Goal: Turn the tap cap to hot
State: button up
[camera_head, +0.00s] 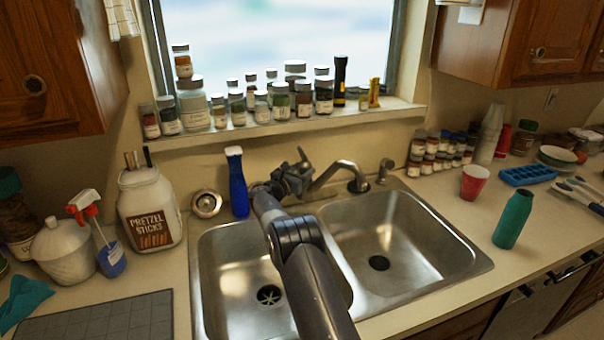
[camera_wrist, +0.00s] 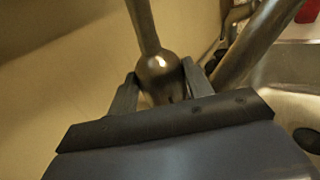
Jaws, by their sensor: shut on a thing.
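The tap's spout (camera_head: 345,170) arches over the right basin from behind the sink; it also shows at the upper right of the wrist view (camera_wrist: 256,40). The tap cap (camera_wrist: 160,75) is a rounded metal dome with a lever (camera_wrist: 143,25) rising from it. In the head view the lever (camera_head: 302,156) sticks up behind my gripper (camera_head: 290,176). In the wrist view my gripper (camera_wrist: 158,88) has one finger on each side of the cap and is shut on it. The fingers and palm hide the cap's lower part.
A blue bottle (camera_head: 236,185) stands just left of my gripper, with a round metal strainer (camera_head: 206,204) beside it. A small sprayer (camera_head: 385,170) stands right of the spout. Jars and a black flashlight (camera_head: 340,80) line the windowsill (camera_head: 400,107) above. Both basins (camera_head: 420,235) look empty.

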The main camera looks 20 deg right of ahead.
jog(key=o, duration=0.7)
jog(key=b+v, duration=0.3)
jog(key=v, duration=0.8)
jog(key=shift+w+d, duration=0.1)
jog(key=p+x, duration=0.3)
jog(key=x, duration=0.7)
jog(key=shift+w+d, duration=0.2)
jog(key=shift+d, duration=0.1)
jog(key=shift+a, duration=0.1)
